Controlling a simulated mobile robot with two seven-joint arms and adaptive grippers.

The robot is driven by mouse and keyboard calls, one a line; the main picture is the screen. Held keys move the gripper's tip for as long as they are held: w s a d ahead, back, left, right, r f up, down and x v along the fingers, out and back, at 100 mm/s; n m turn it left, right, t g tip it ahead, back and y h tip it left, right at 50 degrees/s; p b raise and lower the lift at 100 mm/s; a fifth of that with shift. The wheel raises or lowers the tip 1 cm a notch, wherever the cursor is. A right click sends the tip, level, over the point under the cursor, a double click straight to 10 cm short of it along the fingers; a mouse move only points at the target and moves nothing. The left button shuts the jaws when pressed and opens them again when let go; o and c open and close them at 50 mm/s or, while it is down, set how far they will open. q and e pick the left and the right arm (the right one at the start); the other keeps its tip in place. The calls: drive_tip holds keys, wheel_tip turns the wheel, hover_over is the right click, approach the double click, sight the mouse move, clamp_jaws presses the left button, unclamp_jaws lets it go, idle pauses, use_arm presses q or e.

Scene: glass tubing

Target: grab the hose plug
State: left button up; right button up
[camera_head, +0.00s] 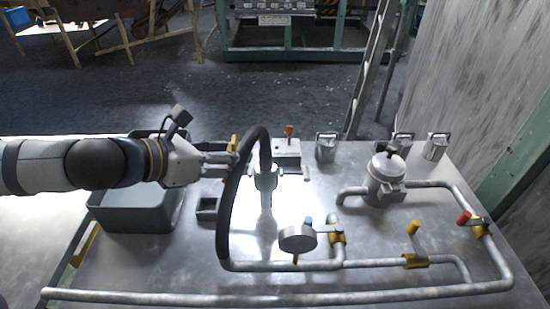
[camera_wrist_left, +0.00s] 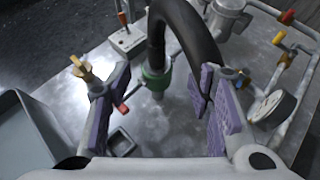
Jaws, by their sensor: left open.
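The black hose (camera_head: 229,205) rises from the pipework and arches over. Its far end runs down into the grey-green hose plug (camera_head: 266,181), which stands upright on the metal table. In the left wrist view the green plug (camera_wrist_left: 156,79) sits beyond the fingertips, in the gap between the fingers. My left gripper (camera_head: 236,158) is open and empty, just left of the hose arch and level with its upper part. In the wrist view the purple finger pads (camera_wrist_left: 165,95) are spread wide, and the hose (camera_wrist_left: 188,32) passes close to the right finger. My right gripper is out of view.
A grey bin (camera_head: 137,217) stands under my left arm. A round gauge (camera_head: 298,238), pipes with yellow and red valve handles, and a grey filter housing (camera_head: 385,180) fill the right side. A switch box (camera_head: 286,153) stands behind the plug.

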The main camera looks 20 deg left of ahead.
sight(263, 151)
use_arm(q)
drive_tip(key=b+x, duration=0.2)
drive_tip(key=x, duration=0.4)
drive_tip(key=shift+w+d+f+b, duration=0.1)
drive_tip(key=shift+f+b, duration=0.15)
drive_tip(key=shift+b, duration=0.05)
drive_tip(key=x, duration=0.3)
drive_tip(key=b+x, duration=0.1)
drive_tip(key=x, duration=0.1)
drive_tip(key=shift+w+a, duration=0.2)
drive_tip(key=shift+w, duration=0.25)
drive_tip(key=shift+r, duration=0.1)
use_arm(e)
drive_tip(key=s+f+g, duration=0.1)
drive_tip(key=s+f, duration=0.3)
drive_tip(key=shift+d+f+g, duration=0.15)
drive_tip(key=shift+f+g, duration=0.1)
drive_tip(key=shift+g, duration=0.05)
use_arm(q)
clamp_jaws()
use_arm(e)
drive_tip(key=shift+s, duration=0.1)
